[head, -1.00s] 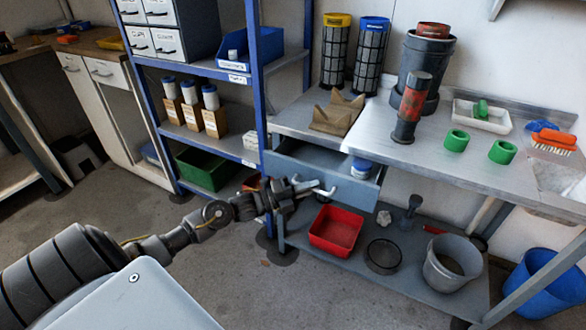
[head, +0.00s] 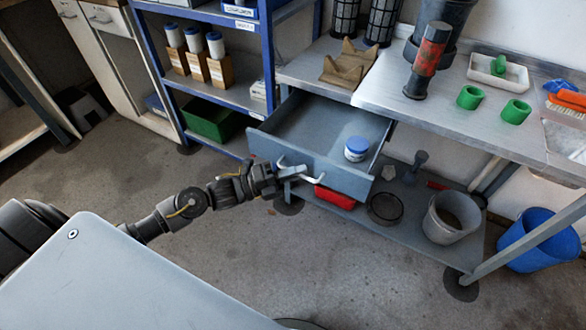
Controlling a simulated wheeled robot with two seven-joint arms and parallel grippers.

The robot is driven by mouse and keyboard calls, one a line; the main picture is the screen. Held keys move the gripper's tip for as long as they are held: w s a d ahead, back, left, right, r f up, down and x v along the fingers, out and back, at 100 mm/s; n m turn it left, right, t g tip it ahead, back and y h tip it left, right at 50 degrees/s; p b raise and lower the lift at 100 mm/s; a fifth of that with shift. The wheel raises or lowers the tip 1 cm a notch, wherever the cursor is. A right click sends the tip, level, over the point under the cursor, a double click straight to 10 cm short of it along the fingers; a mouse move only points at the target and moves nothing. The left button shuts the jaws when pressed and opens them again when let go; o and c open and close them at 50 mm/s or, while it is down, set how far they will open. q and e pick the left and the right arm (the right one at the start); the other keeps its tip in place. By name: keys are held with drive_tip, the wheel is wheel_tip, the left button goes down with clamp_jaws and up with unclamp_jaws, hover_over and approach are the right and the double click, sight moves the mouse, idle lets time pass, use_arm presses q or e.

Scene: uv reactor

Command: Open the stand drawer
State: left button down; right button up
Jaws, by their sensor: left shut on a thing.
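The stand drawer (head: 340,171) is a blue-grey drawer under the left part of the metal stand (head: 425,105). It is pulled well out, and its inside shows. A jar with a blue lid (head: 357,149) stands inside it near the front right. The drawer's light handle (head: 302,178) is on its front face. My left gripper (head: 283,179) is at the left part of the handle and shut on it; the fingertips are small and partly hidden. My right gripper is not in view.
A red bin (head: 335,198), a dark round dish (head: 385,208) and a grey bucket (head: 452,217) are on the lower shelf. A blue bucket (head: 540,239) stands at right. A blue shelf rack (head: 264,75) is left of the drawer. The floor in front is clear.

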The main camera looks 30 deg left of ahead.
use_arm(q)
drive_tip(key=c, duration=1.8)
unclamp_jaws()
drive_tip(key=v, duration=1)
drive_tip(key=shift+s+a, duration=0.25)
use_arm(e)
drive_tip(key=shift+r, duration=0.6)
use_arm(q)
drive_tip(key=shift+f, duration=0.15)
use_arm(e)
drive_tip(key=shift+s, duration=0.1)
